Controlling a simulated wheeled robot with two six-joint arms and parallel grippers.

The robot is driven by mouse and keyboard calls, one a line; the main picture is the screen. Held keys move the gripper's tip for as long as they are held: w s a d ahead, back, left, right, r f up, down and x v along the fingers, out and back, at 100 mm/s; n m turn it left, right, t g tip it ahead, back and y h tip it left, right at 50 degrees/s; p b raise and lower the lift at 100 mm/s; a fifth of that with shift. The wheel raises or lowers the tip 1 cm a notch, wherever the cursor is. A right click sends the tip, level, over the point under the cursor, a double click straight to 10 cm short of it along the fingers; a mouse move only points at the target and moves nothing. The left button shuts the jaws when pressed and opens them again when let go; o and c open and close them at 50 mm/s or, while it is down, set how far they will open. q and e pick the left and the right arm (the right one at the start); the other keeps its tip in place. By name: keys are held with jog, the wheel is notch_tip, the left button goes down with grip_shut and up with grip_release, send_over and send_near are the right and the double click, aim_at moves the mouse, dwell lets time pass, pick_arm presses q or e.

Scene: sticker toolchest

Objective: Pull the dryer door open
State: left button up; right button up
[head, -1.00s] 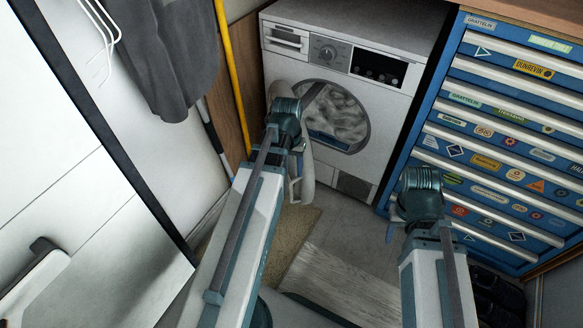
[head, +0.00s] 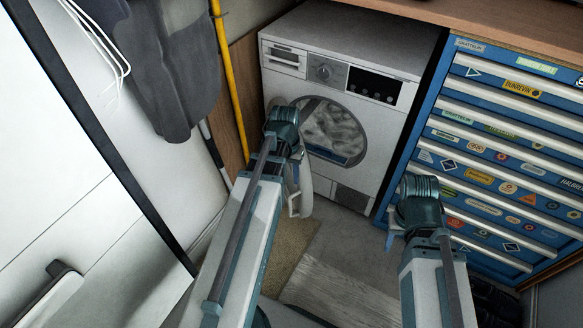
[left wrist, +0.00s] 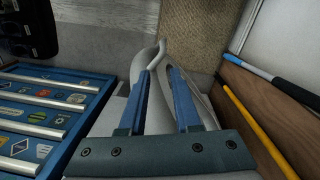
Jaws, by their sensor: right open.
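The white dryer (head: 287,85) stands against the back wall in the head view.
A blue tool chest (head: 445,140) with stickered drawers stands right of the dryer. A yellow pole (head: 229,80) and hanging grey clothes (head: 175,70) are on the left. A white cabinet (head: 70,190) fills the left edge. The floor (head: 340,245) before the dryer shows free room.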

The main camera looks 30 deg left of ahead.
pick_arm(q)
jog(key=w+r+m+p, duration=0.2)
jog(key=w+r+p, duration=0.2)
jog(key=r, duration=0.1)
jog(key=shift+w+a+r+m+t+h, duration=0.1)
jog(key=shift+w+a+m+t+h, duration=0.2)
jog(key=shift+a+m, duration=0.1)
grip_shut()
jog(key=w+a+r+m+t+h+p, duration=0.1)
jog(key=w+a+r+m+t+p, duration=0.1)
jog(key=w+r+m+p, duration=0.7)
jog(key=w+d+r+b+x, duration=0.1)
jog(key=w+b+x, duration=0.1)
jog(key=b+x, duration=0.8)
jog(key=shift+n, duration=0.3)
jog(key=s+a+p, duration=0.1)
jog(key=s+a, duration=0.2)
jog(key=shift+s+a, duration=0.15)
jog(key=s+a+m, duration=0.1)
jog(key=s+a, duration=0.5)
jog(key=shift+a+m+h, duration=0.3)
jog(key=shift+a+h, duration=0.05)
jog(key=shift+h, duration=0.05)
jog(key=shift+d, duration=0.1)
